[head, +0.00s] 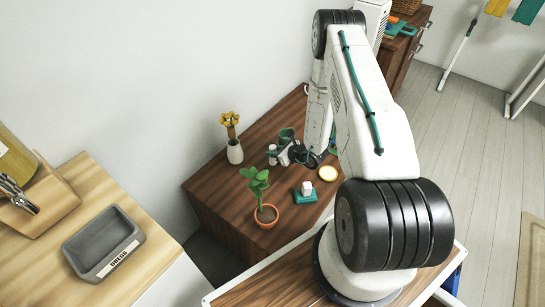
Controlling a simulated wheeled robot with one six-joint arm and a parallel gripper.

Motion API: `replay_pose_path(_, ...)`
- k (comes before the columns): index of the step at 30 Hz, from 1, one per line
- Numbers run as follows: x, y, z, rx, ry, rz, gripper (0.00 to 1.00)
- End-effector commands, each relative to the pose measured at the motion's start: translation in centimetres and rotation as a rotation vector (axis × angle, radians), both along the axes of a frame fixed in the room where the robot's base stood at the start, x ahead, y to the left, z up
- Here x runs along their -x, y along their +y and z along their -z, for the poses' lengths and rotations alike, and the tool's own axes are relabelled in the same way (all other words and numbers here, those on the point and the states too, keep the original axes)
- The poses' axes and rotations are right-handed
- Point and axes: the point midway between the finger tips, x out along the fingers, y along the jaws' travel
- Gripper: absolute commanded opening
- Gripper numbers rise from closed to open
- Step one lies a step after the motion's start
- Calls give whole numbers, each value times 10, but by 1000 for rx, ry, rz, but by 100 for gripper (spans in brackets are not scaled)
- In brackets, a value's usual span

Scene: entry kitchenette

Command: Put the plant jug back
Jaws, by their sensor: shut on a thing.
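A small dark green vessel, which looks like the plant jug (286,135), shows upright at the far side of the low brown cabinet top (225,190). My gripper (285,154) is small in this view, at the end of my arm over the cabinet. It is shut on the green jug, as far as I can see. The gripper and arm hide the jug's lower part, so I cannot tell whether it touches the cabinet top.
A small white object (272,156) stands close left of my gripper. A grey tray (104,243) sits on the left counter.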

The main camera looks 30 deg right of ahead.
Motion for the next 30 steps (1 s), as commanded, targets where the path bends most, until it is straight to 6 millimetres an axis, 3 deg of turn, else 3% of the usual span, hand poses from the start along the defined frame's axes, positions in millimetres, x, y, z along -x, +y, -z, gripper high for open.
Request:
replay_pose_path(7,-5,3,33,-2,0,0,0)
replay_pose_path(18,-6,2,38,-1,-2,0,0)
replay_pose_path(19,-5,2,38,0,-1,0,31)
replay_pose_path(21,-6,2,38,0,-1,0,50)
replay_pose_path(30,-5,2,37,0,-1,0,50)
